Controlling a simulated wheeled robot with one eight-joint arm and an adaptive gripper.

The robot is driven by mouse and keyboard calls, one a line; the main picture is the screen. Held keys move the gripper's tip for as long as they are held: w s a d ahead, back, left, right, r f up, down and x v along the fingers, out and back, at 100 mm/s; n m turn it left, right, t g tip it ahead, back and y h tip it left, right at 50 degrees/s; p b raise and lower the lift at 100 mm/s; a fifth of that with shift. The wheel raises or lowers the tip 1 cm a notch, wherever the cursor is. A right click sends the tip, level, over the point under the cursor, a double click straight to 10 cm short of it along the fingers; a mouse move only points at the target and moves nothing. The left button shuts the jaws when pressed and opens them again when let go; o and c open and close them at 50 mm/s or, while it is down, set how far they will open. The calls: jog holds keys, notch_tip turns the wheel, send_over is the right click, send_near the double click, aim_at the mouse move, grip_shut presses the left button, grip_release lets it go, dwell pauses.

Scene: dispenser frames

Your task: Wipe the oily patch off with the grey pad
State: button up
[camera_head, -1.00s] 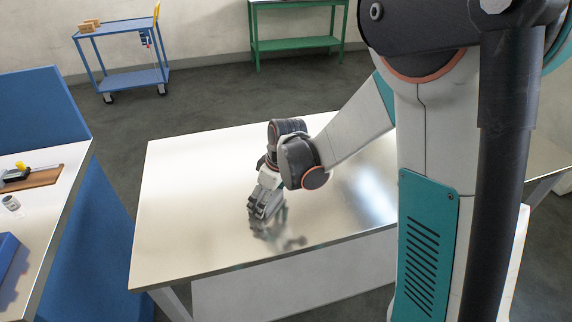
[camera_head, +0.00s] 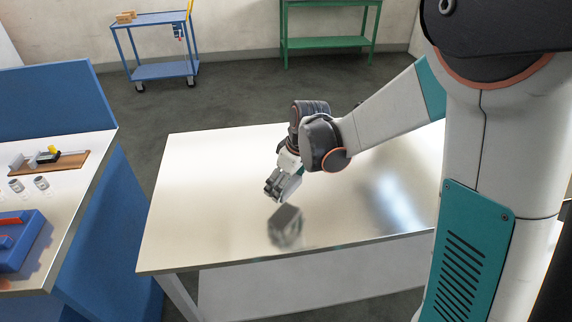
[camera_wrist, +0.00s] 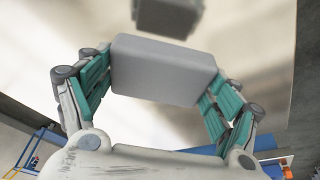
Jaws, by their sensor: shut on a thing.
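My gripper (camera_wrist: 163,85) is shut on the grey pad (camera_wrist: 164,69), a rounded block held crosswise between the two teal-lined fingers in the wrist view. In the head view my gripper (camera_head: 281,188) hangs over the middle of the shiny metal table (camera_head: 200,215), with a gap between it and its reflection, so the pad is apart from the surface. A dark blocky reflection shows below the gripper in the head view and ahead of the pad in the wrist view. I cannot make out an oily patch; the bright bluish area at the right looks like glare.
At the left, a second table (camera_head: 62,215) holds a blue box (camera_head: 18,250), small jars and a brown board (camera_head: 70,165). Blue panels stand around it. A blue trolley (camera_head: 165,70) and a green shelf (camera_head: 330,42) stand at the back. The metal table is otherwise clear.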

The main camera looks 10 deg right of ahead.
jog(key=shift+r+p, duration=0.7)
jog(key=shift+r, duration=0.6)
